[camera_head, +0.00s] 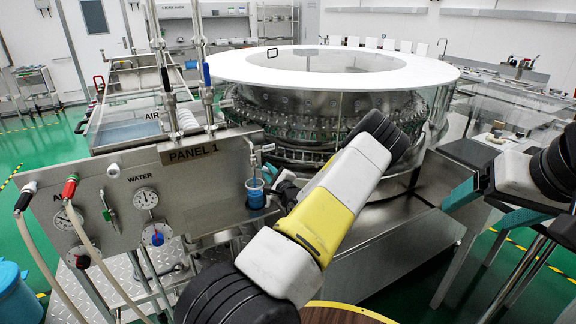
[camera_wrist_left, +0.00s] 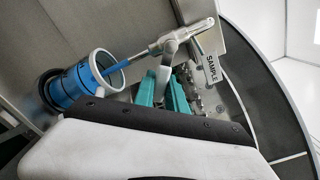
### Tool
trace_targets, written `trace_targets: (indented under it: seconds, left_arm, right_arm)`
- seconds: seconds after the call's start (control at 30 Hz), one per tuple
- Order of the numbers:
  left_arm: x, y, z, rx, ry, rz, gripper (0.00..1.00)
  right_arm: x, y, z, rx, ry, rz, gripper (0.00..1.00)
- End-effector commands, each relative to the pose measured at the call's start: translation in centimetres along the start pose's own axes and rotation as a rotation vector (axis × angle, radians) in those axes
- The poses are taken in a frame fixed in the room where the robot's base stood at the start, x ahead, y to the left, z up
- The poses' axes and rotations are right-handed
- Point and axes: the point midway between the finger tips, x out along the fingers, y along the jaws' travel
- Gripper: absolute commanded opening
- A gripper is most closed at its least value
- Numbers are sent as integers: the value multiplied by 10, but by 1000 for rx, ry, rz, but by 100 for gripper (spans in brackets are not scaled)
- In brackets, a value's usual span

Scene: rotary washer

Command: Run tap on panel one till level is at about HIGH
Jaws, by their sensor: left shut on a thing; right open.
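Panel one (camera_head: 190,150) is a grey metal board with a "PANEL 1" plate. Its sample tap (camera_head: 256,155) is on the right side, above a clear cup (camera_head: 256,196) holding blue liquid. In the left wrist view a blue stream (camera_wrist_left: 118,67) runs from the tap spout (camera_wrist_left: 150,52) into the cup (camera_wrist_left: 72,88). Level marks on the cup are too small to read. My left gripper (camera_head: 277,178) is at the tap, beside the cup; its teal fingers (camera_wrist_left: 164,92) are shut on the tap handle (camera_wrist_left: 168,68). My right gripper (camera_head: 490,205) is open and empty at the right.
A large round washer (camera_head: 330,75) with a white rim stands behind the panel. Gauges (camera_head: 146,198) and hoses (camera_head: 100,262) are on the panel's left part. A "SAMPLE" label (camera_wrist_left: 212,68) is beside the tap. A round wooden top (camera_head: 335,314) is at the bottom edge.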

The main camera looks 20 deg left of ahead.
Motion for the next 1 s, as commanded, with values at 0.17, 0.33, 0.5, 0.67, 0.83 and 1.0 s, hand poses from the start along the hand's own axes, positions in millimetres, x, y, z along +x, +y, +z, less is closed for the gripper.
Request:
trace_targets:
  seconds: [0.17, 0.33, 0.5, 0.67, 0.83, 1.0]
  left_arm:
    - [-1, 1, 0, 4, 1, 2, 0]
    - [-1, 1, -1, 3, 1, 2, 0]
    - [0, 1, 0, 3, 1, 1, 38]
    - [0, 0, 0, 3, 1, 1, 38]
    - [-4, 0, -1, 3, 2, 0, 38]
    - [-28, -1, -2, 5, 4, -1, 38]
  right_arm:
    - [0, 0, 0, 0, 0, 0, 81]
    - [0, 0, 0, 0, 0, 0, 81]
    - [0, 0, 0, 0, 0, 0, 81]
    - [0, 0, 0, 0, 0, 0, 81]
    - [0, 0, 0, 0, 0, 0, 81]
    - [0, 0, 0, 0, 0, 0, 81]
